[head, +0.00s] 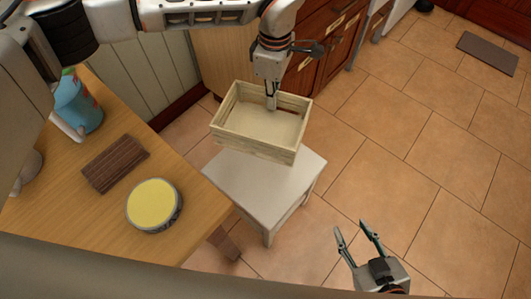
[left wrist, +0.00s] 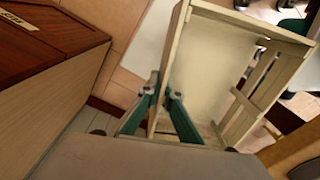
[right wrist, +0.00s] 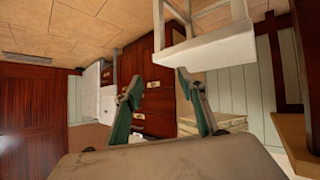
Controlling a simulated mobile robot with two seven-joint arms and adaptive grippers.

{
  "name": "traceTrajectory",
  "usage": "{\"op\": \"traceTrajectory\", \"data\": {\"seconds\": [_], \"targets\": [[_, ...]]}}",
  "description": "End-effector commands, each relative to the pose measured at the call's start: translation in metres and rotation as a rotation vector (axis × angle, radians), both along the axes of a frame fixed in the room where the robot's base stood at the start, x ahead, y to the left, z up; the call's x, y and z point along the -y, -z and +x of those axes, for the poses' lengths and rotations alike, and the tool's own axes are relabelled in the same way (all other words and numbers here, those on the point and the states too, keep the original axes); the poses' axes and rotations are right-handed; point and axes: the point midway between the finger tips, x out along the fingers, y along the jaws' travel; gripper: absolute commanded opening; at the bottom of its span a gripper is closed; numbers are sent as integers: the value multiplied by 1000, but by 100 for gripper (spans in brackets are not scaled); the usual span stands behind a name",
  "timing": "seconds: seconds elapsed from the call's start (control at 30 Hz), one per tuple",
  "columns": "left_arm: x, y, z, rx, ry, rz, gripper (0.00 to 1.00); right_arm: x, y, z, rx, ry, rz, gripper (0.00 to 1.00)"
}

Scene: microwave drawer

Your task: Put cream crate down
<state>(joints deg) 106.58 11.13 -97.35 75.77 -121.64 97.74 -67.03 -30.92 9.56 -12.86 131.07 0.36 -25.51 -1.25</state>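The cream crate (head: 255,140), an open slatted wooden box, is over the white stool (head: 304,166) in the head view. My left gripper (head: 271,106) comes down from above at the crate's far wall. In the left wrist view its fingers (left wrist: 162,92) are on either side of the wall of the crate (left wrist: 215,60), closed on it. The inside of the crate looks empty. My right gripper (head: 352,226) is open and empty, low and right of the stool; its spread fingers also show in the right wrist view (right wrist: 158,80).
A wooden table (head: 85,205) on the left holds a yellow-topped round tin (head: 152,203), a brown slatted board (head: 115,163) and a blue bottle (head: 77,105). Red-brown cabinets (head: 325,45) stand behind. Tiled floor (head: 430,150) on the right is mostly clear.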

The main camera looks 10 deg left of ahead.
Motion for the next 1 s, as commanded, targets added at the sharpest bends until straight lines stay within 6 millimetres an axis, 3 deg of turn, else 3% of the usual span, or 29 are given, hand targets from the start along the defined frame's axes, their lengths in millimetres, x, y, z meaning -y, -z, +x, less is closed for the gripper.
{"op": "traceTrajectory", "data": {"seconds": [0.17,0.6,0.87,1.0], "targets": [[3,26,0,-3,-20,-1,0,-5,1,1,2,0,15,40],[3,131,-2,-8,-19,0,0,-30,-6,7,26,3,105,40],[3,147,1,2,-19,0,0,-35,-20,14,54,11,139,40],[3,161,-1,-1,-19,0,0,-37,-15,12,45,18,149,40]]}}
